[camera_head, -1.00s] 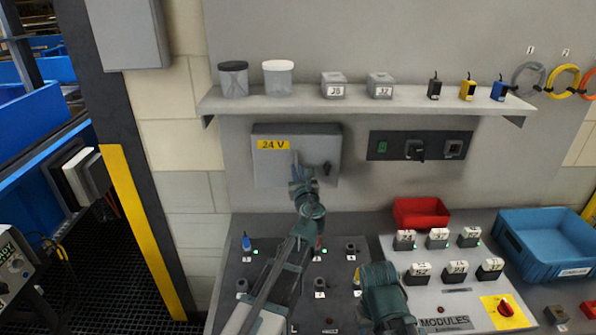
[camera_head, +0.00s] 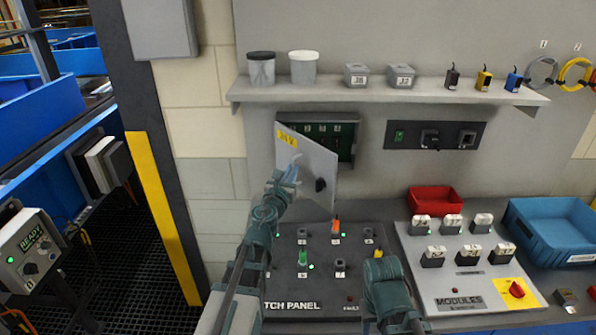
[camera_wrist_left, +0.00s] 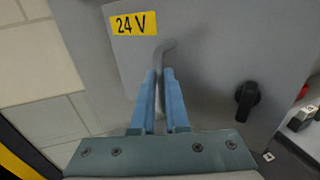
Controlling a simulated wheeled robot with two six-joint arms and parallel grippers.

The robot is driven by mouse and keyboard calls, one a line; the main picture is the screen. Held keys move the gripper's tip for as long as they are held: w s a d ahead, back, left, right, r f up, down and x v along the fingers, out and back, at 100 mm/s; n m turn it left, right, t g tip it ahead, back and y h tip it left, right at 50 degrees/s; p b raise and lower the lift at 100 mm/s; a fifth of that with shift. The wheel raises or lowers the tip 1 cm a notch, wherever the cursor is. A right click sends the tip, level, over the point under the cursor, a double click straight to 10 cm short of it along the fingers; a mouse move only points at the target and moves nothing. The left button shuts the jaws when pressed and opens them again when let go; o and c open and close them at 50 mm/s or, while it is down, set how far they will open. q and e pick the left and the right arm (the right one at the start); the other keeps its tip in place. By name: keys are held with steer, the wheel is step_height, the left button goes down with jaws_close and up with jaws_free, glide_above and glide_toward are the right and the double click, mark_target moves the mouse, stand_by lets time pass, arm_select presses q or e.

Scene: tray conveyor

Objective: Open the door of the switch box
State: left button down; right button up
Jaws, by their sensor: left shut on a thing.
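The switch box (camera_head: 353,120) on the wall has a grey door (camera_head: 318,170) with a yellow "24 V" label. The door stands partly open. Its right side is swung out towards me, and the dark green inside shows above and right of it. My left gripper (camera_head: 291,172) is at the door's front. In the left wrist view its blue fingers (camera_wrist_left: 159,80) are shut on the grey bent handle (camera_wrist_left: 166,46). A black knob (camera_wrist_left: 247,97) sits right of the handle on the door. Of my right arm, a teal end part (camera_head: 385,285) shows low in the middle; its fingers are hidden.
A shelf (camera_head: 400,93) with jars and small boxes runs above. A black switch panel (camera_head: 436,135) is right of the box. Below are the patch panel (camera_head: 320,280) with upright plugs, a modules panel (camera_head: 470,275), a red bin (camera_head: 437,200) and a blue crate (camera_head: 550,235).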

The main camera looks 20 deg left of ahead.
arm_select(q)
steer(key=s+a+m+g+h, duration=0.1)
steer(key=a+m+g+h, duration=0.1)
steer(key=a+m+h, duration=0.4)
steer(key=shift+s+a+m+g+h, duration=0.35)
steer(key=shift+a+h, duration=1.65)
steer(key=shift+a, duration=1.6)
steer(key=c, duration=1.3)
jaws_free()
steer(key=o, duration=0.4)
steer(key=shift+w+d+f, duration=0.1)
steer(key=shift+w+d, duration=0.05)
steer(key=shift+w, duration=0.1)
steer(key=v, duration=1.4)
steer(key=shift+s, duration=0.15)
